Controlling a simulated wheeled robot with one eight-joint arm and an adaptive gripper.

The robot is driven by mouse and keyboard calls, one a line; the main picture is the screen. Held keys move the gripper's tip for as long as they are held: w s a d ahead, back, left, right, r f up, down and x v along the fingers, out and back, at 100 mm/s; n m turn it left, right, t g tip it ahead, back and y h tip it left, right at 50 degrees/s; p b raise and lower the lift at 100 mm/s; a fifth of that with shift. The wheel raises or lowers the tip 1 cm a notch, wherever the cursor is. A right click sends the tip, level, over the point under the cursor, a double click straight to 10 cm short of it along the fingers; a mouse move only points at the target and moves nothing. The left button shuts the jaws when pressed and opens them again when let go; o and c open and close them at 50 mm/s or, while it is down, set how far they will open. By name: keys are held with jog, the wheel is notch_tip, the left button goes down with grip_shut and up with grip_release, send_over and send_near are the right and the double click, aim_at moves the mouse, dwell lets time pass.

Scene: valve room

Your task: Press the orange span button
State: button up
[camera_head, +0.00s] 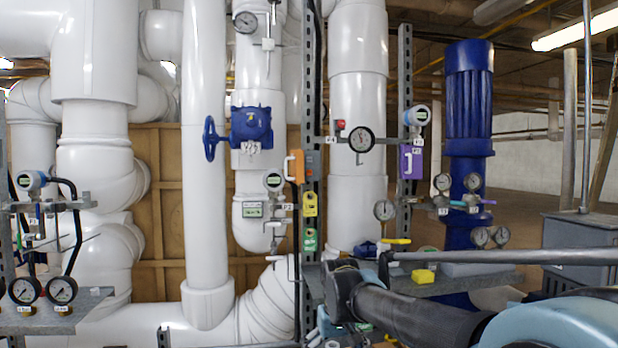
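I cannot make out which small part is the span button, and no lettering is readable there. My dark arm reaches in from the lower right. Its end, with my gripper (335,284), is below the orange box and apart from it. The fingers cannot be made out, so I cannot tell if they are open or shut.
A yellow tag (310,204) and a green tag (310,240) hang below the orange box. A gauge (361,139), a red button (340,125) and a purple box (411,162) are to the right. A blue valve (250,127) and white pipes stand left. A shelf with a yellow block (424,276) is low right.

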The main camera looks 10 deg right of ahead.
grip_shut()
dwell(1.4)
